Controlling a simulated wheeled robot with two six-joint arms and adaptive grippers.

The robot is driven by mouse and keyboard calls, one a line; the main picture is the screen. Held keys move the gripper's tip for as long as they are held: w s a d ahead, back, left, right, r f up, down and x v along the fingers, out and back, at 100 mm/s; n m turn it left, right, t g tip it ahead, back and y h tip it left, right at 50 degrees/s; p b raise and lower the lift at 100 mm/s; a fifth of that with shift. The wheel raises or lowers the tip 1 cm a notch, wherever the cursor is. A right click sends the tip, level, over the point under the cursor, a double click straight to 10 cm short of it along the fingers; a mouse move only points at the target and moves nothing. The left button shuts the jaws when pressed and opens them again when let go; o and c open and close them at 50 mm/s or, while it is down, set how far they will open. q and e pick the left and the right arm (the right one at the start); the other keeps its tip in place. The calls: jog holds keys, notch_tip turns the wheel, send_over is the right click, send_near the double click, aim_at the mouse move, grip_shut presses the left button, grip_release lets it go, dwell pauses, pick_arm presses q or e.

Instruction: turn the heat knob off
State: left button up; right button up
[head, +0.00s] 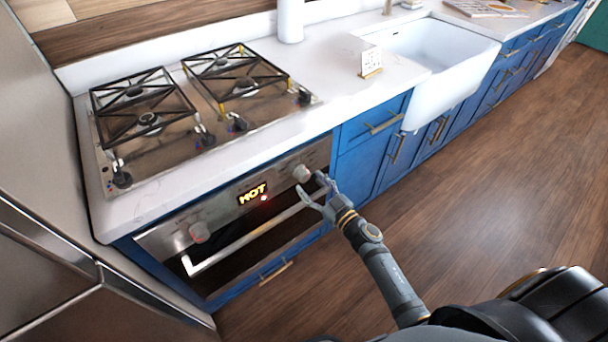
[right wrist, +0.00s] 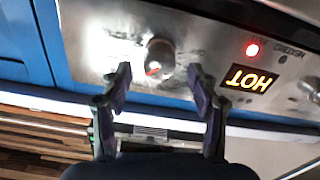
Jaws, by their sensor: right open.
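The oven front carries a round silver knob (head: 302,173) on its right side. In the right wrist view the same knob (right wrist: 160,58) has a red mark on its face. My right gripper (head: 312,186) is open in front of this knob. In the right wrist view its two fingertips (right wrist: 160,73) lie to either side of the knob, with gaps between. I cannot tell contact or exact depth. A display (head: 252,193) reads HOT, and a red light (head: 264,198) glows beside it. My left gripper is out of view.
A second knob (head: 199,232) sits at the oven's left. The oven handle (head: 245,239) runs below the panel, close to my right gripper. A gas hob (head: 165,157) and a white sink (head: 465,55) are above. The wooden floor at right is clear.

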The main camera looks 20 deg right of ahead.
aim_at(306, 178)
jog(key=x, duration=0.3)
jog(key=shift+w+a, duration=0.15)
jog(key=shift+w, duration=0.3)
jog(key=shift+c, duration=0.4)
jog(key=c, duration=1.1)
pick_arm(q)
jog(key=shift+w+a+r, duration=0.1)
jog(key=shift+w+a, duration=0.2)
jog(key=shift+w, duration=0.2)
